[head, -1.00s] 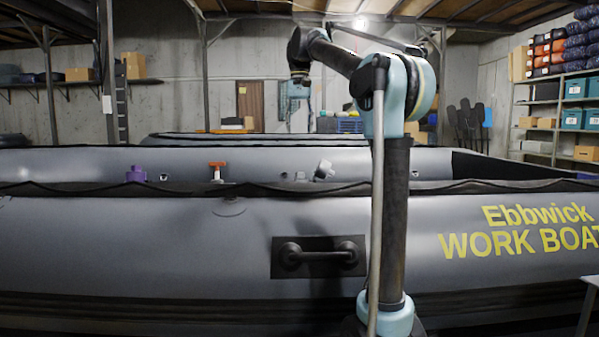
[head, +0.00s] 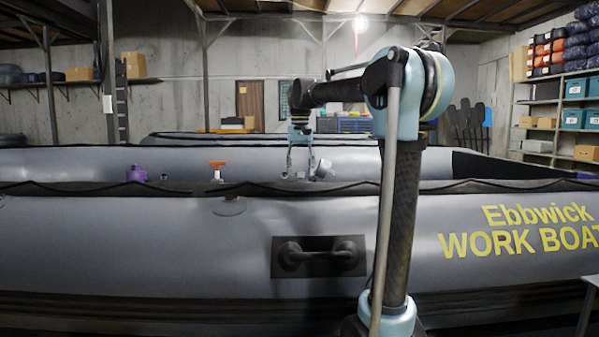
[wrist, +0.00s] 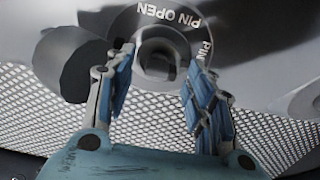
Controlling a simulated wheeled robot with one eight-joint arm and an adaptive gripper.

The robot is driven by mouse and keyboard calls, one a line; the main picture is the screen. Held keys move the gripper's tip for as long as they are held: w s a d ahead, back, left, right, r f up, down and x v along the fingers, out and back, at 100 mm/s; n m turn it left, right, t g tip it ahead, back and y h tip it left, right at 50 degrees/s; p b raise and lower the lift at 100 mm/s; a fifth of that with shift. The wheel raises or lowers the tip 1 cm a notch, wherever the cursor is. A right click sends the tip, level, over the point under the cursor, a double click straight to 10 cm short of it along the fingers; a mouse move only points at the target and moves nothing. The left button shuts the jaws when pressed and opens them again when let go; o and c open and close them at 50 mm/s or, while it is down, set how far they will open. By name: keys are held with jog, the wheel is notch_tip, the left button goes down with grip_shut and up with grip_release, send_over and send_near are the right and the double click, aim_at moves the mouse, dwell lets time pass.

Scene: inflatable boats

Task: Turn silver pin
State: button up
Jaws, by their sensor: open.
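In the wrist view a round valve with a grey ring has a silver pin (wrist: 158,58) in its dark centre. White lettering around the ring reads "PIN OPEN". My gripper (wrist: 162,62) is open, with one blue-padded finger on each side of the valve's lower part. I cannot tell whether the fingers touch it. In the head view my gripper (head: 300,174) hangs pointing down over the boat's inner side, left of a light grey fitting (head: 323,169). The pin cannot be made out there.
A dark round cap (wrist: 72,64) lies beside the left finger. The boat's near grey tube (head: 150,235) stands in front. A purple fitting (head: 137,173) and an orange-handled fitting (head: 217,168) are to the left of my gripper. A mesh surface (wrist: 30,110) lies below the valve.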

jog(key=shift+f, duration=0.25)
jog(key=c, duration=1.1)
jog(key=shift+o, duration=0.2)
